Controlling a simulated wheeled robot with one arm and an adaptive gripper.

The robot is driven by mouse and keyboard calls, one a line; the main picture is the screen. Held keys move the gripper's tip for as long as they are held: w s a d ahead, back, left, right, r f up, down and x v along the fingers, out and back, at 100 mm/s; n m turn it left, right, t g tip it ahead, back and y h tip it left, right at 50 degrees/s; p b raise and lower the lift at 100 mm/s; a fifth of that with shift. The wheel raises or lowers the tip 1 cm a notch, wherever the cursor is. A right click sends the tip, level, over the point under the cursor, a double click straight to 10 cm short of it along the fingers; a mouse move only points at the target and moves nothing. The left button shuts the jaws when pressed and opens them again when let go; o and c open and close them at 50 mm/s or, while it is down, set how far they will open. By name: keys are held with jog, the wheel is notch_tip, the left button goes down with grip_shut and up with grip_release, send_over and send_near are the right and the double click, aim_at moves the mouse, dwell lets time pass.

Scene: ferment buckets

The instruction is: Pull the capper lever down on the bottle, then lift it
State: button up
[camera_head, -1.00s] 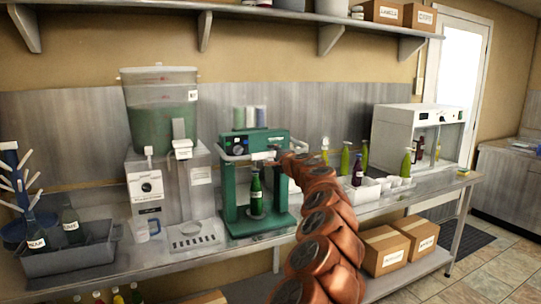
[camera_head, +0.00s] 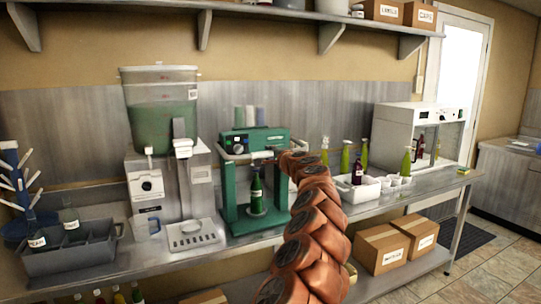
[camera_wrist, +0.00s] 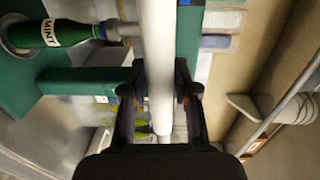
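The green bottle capper (camera_head: 228,190) stands on the steel bench, with a green bottle (camera_head: 257,193) upright on its base under the capping head. The bottle's MINT label and neck show in the wrist view (camera_wrist: 62,33), with the neck at the capper's grey bell. The capper lever (camera_wrist: 158,40) is a pale bar running between the two dark fingers of my gripper (camera_wrist: 160,92). The fingers sit close on both sides of it and look shut on it. In the head view my orange arm hides most of my gripper and the lever.
A drink dispenser (camera_head: 160,115) and white machine stand left of the capper. A grey crate (camera_head: 70,258) is at far left. To the right are a white tray (camera_head: 362,190), loose bottles and a white cabinet (camera_head: 395,130). A shelf (camera_head: 250,17) runs above.

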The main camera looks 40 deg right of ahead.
grip_shut()
jog(key=shift+r, duration=0.1)
dwell(0.3)
